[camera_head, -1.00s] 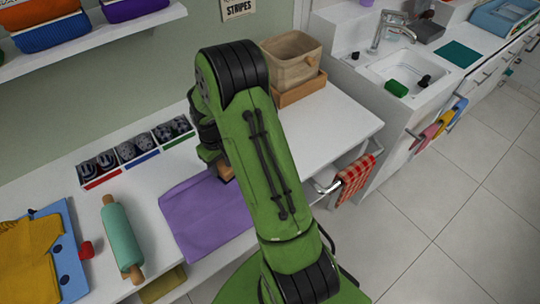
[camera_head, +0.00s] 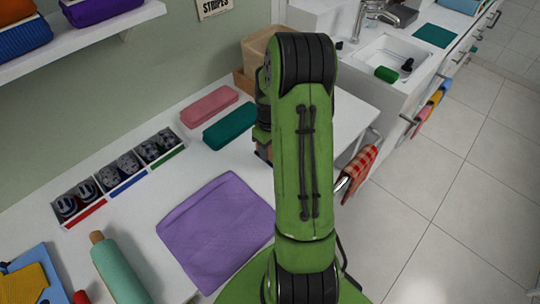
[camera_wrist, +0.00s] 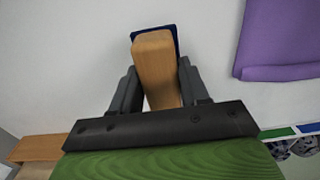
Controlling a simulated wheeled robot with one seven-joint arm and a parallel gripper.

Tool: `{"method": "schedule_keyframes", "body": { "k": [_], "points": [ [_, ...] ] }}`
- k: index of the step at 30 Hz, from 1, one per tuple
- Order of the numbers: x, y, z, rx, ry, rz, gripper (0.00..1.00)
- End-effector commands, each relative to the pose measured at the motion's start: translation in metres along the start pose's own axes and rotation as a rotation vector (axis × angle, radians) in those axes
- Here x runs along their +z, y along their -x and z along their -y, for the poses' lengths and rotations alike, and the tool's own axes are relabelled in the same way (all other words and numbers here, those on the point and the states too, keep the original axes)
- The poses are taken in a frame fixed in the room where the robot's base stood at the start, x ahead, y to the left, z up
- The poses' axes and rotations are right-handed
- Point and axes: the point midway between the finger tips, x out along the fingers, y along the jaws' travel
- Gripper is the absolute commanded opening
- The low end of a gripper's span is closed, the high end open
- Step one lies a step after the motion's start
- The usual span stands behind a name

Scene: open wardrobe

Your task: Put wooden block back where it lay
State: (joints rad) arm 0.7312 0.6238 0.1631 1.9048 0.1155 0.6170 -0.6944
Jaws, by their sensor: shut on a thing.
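The wooden block (camera_wrist: 156,62) is a tan, oblong piece in the wrist view. My gripper (camera_wrist: 158,72) is shut on it, with one dark finger on each side. A dark blue patch (camera_wrist: 171,32) shows behind the block's far end, over the white counter; I cannot tell whether it is touching the block. In the head view my green arm hides most of the gripper, and only a small brown part of the block (camera_head: 264,152) shows left of the arm.
A purple cloth (camera_head: 215,232) lies on the white counter (camera_head: 150,205). Pink (camera_head: 209,106) and teal (camera_head: 230,127) cases lie behind it. Bare counter lies between.

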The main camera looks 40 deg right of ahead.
Motion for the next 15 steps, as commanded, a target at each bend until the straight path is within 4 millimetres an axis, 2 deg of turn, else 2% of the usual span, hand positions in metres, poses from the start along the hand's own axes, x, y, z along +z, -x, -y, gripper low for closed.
{"method": "schedule_keyframes", "body": {
  "k": [1, 4, 14, 15],
  "points": [
    [0.001, -0.012, 0.001, -0.004, 0.0, 0.004, 0.12],
    [0.0, -0.027, 0.001, -0.003, 0.0, 0.002, 0.12],
    [0.0, -0.03, 0.0, 0.0, 0.0, 0.0, 0.12],
    [0.0, -0.029, 0.0, 0.0, -0.001, 0.001, 0.49]
  ]
}}
